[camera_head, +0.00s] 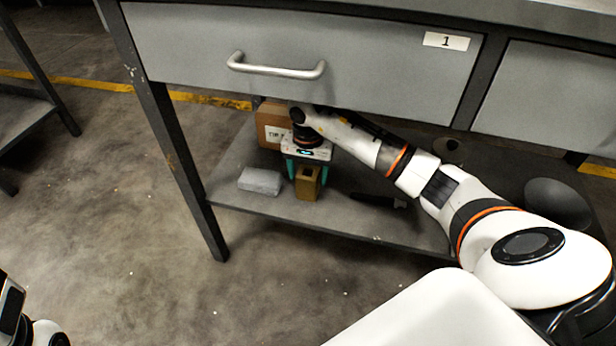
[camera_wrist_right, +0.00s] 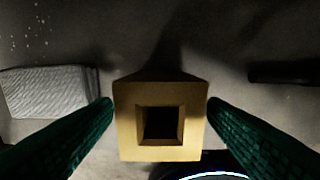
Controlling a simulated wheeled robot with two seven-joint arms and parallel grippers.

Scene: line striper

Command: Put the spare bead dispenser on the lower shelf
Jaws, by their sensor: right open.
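The bead dispenser, a tan block with a square opening in its top, stands upright on the lower shelf (camera_head: 240,195) near its front edge (camera_head: 308,186). My right gripper (camera_head: 307,175) points down over it, open, with one green finger on each side. In the right wrist view the dispenser (camera_wrist_right: 127,125) sits between the two fingertips (camera_wrist_right: 160,108), with a narrow gap showing at each side. My left gripper's fingers are not seen; only a piece of my left arm shows at the lower left.
A grey block (camera_head: 261,181) lies left of the dispenser. A cardboard box (camera_head: 271,126) stands behind. A dark brush-like item (camera_head: 378,200) and a dark round bowl (camera_head: 557,203) lie to the right. The drawer (camera_head: 300,50) hangs close above my right arm.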

